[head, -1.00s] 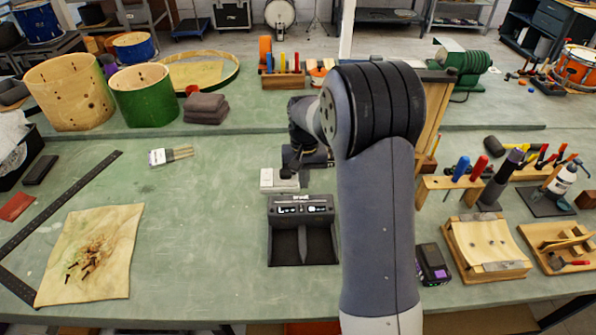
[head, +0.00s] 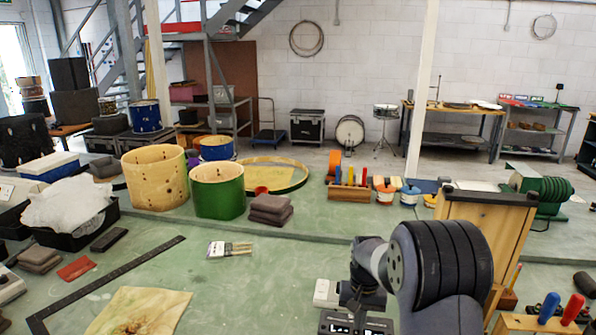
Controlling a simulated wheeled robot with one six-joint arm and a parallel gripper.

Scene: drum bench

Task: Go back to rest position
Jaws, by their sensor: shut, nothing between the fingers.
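My arm rises from the bottom edge at right of centre in the head view, bent at a large dark rounded joint. My gripper (head: 350,294) is small and dark at the arm's far end, low over the green bench (head: 270,265), beside a small white block (head: 326,292). It is shut and holds nothing that shows. Its fingertips are hard to make out against the dark parts around them. A black device with a lit display (head: 345,325) is cut off by the bottom edge just below.
A wooden frame (head: 488,225) stands close behind and right of my arm. Screwdrivers (head: 549,307) stand at lower right. Mid-left bench is fairly clear.

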